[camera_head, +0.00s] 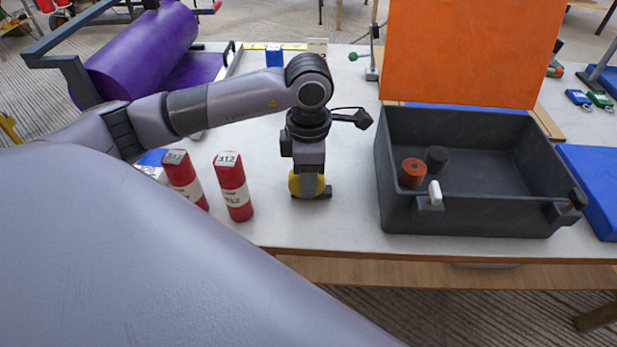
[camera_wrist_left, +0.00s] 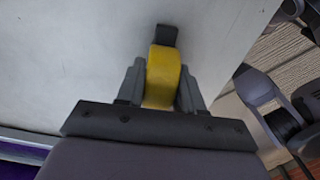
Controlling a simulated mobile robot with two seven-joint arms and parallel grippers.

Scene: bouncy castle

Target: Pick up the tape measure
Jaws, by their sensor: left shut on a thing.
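The tape measure (camera_head: 294,183) is yellow with a dark part. It is at the white table's surface, left of the grey bin. My left gripper (camera_head: 308,186) points straight down over it and is shut on it. In the left wrist view the yellow body (camera_wrist_left: 162,75) sits between the two fingers of my left gripper (camera_wrist_left: 162,90), with a black piece beyond it. The fingers hide part of the tape measure in the head view. I cannot tell whether it touches the table. My right gripper is not in view.
Two red cylinders, one (camera_head: 233,187) nearer the gripper and one (camera_head: 184,180) further left, stand left of it. A dark grey bin (camera_head: 480,215) holding an orange-topped cylinder (camera_head: 412,173) and a black one stands to the right. A purple roll (camera_head: 145,50) lies behind left.

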